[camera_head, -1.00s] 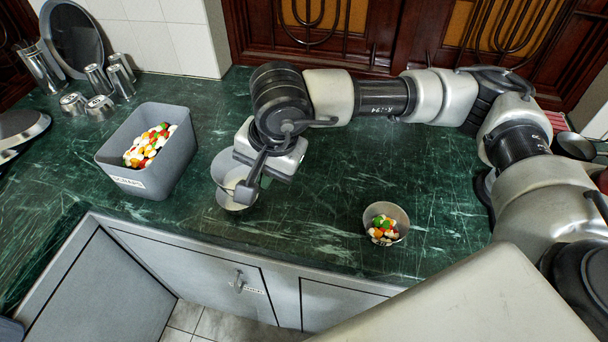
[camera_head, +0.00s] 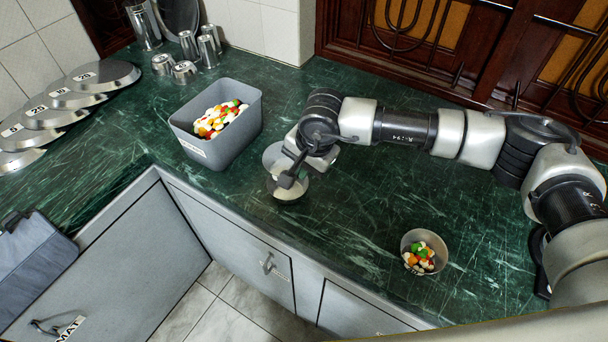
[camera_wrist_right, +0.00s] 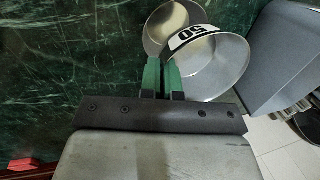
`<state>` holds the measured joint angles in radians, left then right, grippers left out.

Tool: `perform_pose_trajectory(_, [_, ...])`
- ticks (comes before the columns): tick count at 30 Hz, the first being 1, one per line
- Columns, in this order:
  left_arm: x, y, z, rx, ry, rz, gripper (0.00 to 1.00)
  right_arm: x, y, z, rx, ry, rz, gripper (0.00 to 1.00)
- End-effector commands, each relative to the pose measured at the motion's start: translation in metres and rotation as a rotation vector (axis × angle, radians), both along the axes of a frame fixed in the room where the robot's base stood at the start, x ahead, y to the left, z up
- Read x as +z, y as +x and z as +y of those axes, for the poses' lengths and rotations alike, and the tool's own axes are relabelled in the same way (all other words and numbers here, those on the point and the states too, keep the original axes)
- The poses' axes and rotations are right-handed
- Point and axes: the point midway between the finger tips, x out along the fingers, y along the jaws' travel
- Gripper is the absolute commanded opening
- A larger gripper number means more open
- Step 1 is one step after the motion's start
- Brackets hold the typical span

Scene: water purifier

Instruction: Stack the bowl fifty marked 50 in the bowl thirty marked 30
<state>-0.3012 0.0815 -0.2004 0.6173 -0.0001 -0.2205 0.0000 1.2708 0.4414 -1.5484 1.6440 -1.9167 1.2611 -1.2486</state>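My right gripper (camera_head: 293,178) is over the counter, its fingers nearly together at the rim of the bowl marked 50 (camera_wrist_right: 222,68). In the head view this pale bowl (camera_head: 288,191) is partly hidden by the gripper. A second metal bowl (camera_wrist_right: 163,29) is close behind it in the wrist view and also shows in the head view (camera_head: 271,154). I see no number on it, so I cannot tell if it is the 30 bowl. The two bowls overlap in view; I cannot tell if they touch. My left gripper is not in view.
A grey bin (camera_head: 240,138) of colourful pieces stands left of the bowls. A small bowl of similar pieces (camera_head: 421,251) stands to the right. Metal cups (camera_head: 187,47) and numbered plates (camera_head: 72,97) are at the left. The counter's front edge is close to the bowls.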

Motion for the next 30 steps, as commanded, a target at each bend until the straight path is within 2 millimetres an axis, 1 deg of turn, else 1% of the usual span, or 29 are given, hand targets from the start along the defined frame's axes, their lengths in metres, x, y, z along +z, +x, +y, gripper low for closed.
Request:
perform_pose_trajectory(2, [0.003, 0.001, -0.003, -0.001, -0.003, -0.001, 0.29, -0.005, 0.0, 0.0, -0.001, -0.001, 0.002, 0.0])
perform_pose_trajectory(7, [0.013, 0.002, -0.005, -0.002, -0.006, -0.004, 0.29, -0.028, -0.001, 0.0, 0.001, -0.001, 0.005, 0.0])
perform_pose_trajectory(10, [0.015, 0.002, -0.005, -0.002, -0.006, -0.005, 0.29, -0.038, 0.0, 0.0, 0.001, -0.001, 0.002, 0.0])
perform_pose_trajectory(17, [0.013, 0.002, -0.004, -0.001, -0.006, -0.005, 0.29, -0.04, 0.0, 0.0, 0.001, 0.0, 0.0, 0.0])
perform_pose_trajectory(30, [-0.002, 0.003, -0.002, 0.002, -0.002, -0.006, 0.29, -0.05, 0.0, 0.0, 0.0, 0.001, 0.001, 0.0])
